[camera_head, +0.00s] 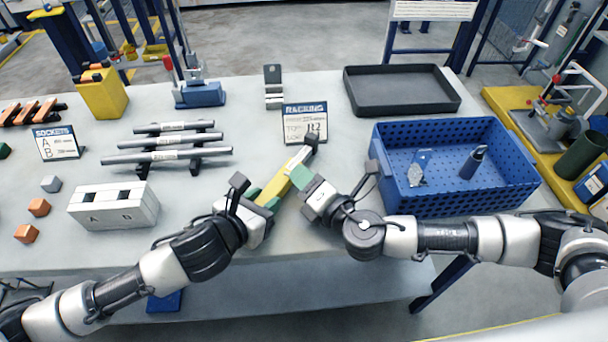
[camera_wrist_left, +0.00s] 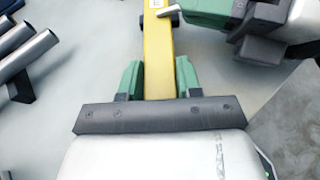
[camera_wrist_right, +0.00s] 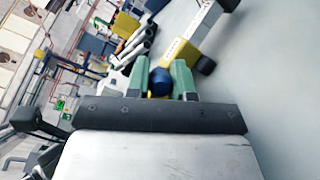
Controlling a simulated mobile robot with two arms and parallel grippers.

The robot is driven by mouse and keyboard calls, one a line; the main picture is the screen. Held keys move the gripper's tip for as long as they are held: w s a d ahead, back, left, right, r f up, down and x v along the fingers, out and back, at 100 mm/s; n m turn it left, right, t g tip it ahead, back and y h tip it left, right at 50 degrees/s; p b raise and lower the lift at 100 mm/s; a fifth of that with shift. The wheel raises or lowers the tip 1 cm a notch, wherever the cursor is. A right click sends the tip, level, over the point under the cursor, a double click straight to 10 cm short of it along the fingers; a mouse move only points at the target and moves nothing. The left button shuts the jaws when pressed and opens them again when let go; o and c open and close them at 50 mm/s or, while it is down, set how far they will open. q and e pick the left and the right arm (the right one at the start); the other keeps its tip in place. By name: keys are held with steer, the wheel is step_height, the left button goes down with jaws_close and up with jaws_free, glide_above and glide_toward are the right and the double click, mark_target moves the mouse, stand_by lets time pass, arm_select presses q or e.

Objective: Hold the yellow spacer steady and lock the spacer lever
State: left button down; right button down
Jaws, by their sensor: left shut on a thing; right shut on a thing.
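The yellow spacer (camera_head: 273,188) lies slantwise above the table, with a pale bar section and a dark end beyond it. My left gripper (camera_head: 268,201) is shut on it. In the left wrist view the spacer (camera_wrist_left: 159,60) runs straight out between the green fingers (camera_wrist_left: 159,82). My right gripper (camera_head: 301,178) is beside the spacer, on its right. In the right wrist view its green fingers (camera_wrist_right: 160,84) are shut on a dark blue round knob (camera_wrist_right: 160,83), seemingly the spacer lever's end. A short metal lever (camera_wrist_left: 168,12) crosses the spacer in the left wrist view. Whether it is locked cannot be told.
A RACKING sign (camera_head: 305,122) stands just behind the spacer. A blue perforated crate (camera_head: 520,190) is close on the right, with a black tray (camera_head: 395,108) behind it. Metal bars on a rack (camera_head: 165,155) and a grey A/B block (camera_head: 113,213) stand on the left.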

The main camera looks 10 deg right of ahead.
stand_by(0.3)
steer(key=c, duration=1)
jaws_free()
steer(key=shift+s+d+f, duration=0.1)
steer(key=shift+s+d, duration=0.25)
steer(key=shift+s, duration=0.1)
steer(key=v, duration=1.1)
steer(key=shift+a, duration=0.1)
arm_select(q)
steer(key=c, duration=0.7)
jaws_free()
